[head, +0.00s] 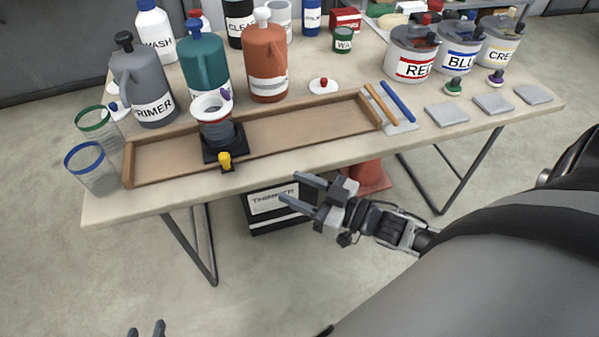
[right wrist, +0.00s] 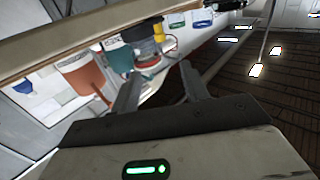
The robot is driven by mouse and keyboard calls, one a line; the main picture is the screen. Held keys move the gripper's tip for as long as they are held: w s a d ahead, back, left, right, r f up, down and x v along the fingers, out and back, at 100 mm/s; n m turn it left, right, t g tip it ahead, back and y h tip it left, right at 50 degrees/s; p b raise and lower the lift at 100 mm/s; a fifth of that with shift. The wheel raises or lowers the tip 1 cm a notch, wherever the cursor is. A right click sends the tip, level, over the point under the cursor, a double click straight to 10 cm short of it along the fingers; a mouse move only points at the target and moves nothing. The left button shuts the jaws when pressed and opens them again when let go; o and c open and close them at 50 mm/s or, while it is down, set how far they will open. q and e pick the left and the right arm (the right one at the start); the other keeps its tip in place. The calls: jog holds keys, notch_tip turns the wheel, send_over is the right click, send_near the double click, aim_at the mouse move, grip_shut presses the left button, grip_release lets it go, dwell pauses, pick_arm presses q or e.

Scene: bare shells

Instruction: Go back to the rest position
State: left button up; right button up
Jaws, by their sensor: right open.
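My right gripper (head: 298,197) is in front of the table's near edge, below the tabletop, with its fingers spread and nothing between them. In the right wrist view its two fingers (right wrist: 163,88) are apart and empty. The tips of my left gripper (head: 146,330) show at the bottom left of the head view, over the floor. They stand apart with nothing seen between them; the rest of that gripper is out of frame.
The table (head: 330,160) holds a wooden tray (head: 300,128), a black stand (head: 223,146) with a cup, pitchers, paint pots and glasses (head: 95,168). A thinner box (head: 275,205) and a red container (head: 367,176) are beneath. The floor in front is clear.

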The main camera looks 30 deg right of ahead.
dwell(0.3)
jog(key=s+a+f+m+g+h, duration=0.3)
jog(key=s+a+f+g+h, duration=0.2)
jog(key=s+a+f, duration=0.1)
jog(key=shift+s+a+f+g+h, duration=0.15)
jog(key=shift+s+a+g+h, duration=0.2)
jog(key=shift+s+a, duration=0.45)
